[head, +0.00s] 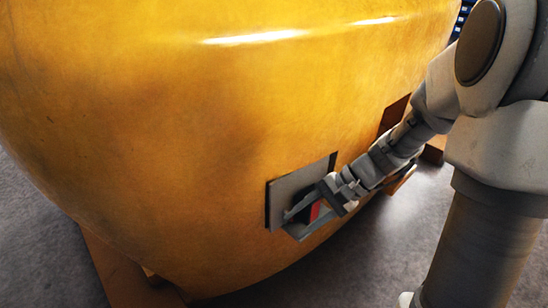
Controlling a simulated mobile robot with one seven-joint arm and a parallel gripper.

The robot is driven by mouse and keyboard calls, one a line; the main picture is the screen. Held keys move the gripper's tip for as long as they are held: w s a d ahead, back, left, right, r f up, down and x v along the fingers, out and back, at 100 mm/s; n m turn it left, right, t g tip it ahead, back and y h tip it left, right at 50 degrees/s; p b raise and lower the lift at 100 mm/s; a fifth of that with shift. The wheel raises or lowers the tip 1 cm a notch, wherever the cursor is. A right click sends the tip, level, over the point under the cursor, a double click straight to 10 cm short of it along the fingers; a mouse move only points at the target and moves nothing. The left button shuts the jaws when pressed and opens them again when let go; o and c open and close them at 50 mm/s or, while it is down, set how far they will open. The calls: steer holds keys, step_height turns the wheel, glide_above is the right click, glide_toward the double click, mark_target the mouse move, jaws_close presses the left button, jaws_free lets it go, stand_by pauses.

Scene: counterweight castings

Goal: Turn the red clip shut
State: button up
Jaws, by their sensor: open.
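The red clip (315,210) shows as a small red piece on a grey plate (283,193) set in the side of a large yellow casting. Part of the clip and plate is hidden behind my gripper. My gripper (301,211) is open, with its fingers in front of the plate and around or just beside the clip. I cannot tell whether the fingers touch the clip. A dark area lies right beside the red piece. The clip's angle is too small and covered to read.
The yellow casting (180,120) fills most of the view and curves out above the plate. It rests on brown supports (120,270). A dark rectangular recess (393,113) is to the upper right of the plate. Grey floor (390,260) is clear at the lower right.

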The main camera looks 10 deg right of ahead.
steer(key=w+d+f+m+t+y+b, duration=0.15)
steer(key=w+d+f+m+t, duration=0.3)
steer(key=f, duration=0.45)
steer(key=w+d+f+m+t+b, duration=0.25)
steer(key=d+f+m+t, duration=0.2)
steer(key=f+m, duration=0.4)
steer(key=w+d+f+m+t+y+b, duration=0.1)
steer(key=w+d+f+m+t+b, duration=0.2)
steer(key=f+m+t, duration=0.5)
steer(key=w+a, duration=0.3)
steer(key=w, duration=0.1)
steer(key=w+a+f+n+g+b, duration=0.1)
steer(key=w+a, duration=0.2)
steer(key=w, duration=0.2)
steer(key=w+a+g, duration=0.1)
steer(key=w+a, duration=0.2)
steer(key=w, duration=0.2)
steer(key=shift+w+f+n+h+b, duration=0.15)
steer(key=shift+f+n+h+b, duration=0.15)
steer(key=shift+b, duration=0.1)
steer(key=shift+c, duration=0.3)
steer(key=shift+d, duration=0.1)
jaws_close()
